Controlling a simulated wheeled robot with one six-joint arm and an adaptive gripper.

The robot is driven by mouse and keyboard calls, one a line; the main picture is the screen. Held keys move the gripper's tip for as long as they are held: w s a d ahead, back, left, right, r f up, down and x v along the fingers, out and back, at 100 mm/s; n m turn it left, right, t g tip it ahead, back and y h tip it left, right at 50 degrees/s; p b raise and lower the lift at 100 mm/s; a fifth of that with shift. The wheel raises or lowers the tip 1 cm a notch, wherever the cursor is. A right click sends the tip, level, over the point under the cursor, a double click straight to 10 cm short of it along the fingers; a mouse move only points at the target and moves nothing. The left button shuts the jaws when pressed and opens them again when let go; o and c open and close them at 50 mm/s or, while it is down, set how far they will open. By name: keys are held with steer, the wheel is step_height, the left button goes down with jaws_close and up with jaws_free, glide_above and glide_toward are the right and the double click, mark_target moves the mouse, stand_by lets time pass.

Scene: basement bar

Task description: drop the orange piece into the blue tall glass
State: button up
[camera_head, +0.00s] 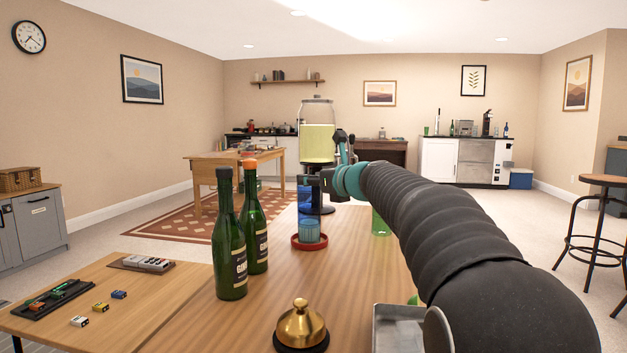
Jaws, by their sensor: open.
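A blue glass (309,231) stands upright in a round red tray (309,243) on the wooden counter; a darker blue shape shows just above it, and I cannot tell whether it belongs to the same glass. My gripper (318,182) is at the end of my outstretched arm, above and near the blue glass, partly hidden by my wrist. It is open. I cannot make out an orange piece in or under it. A small orange-red bit (37,305) lies on a black tray (52,300) at the lower left; I cannot tell what it is.
Two green bottles (230,240) stand left of the glass, one with an orange top. A brass bell (301,325) is at the front. A green glass (380,222) is partly behind my arm. Small coloured blocks (100,306) and a remote (147,263) lie on the left table.

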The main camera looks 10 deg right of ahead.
step_height(320, 180, up, 7)
steer(key=p, duration=0.2)
steer(key=shift+f, duration=0.1)
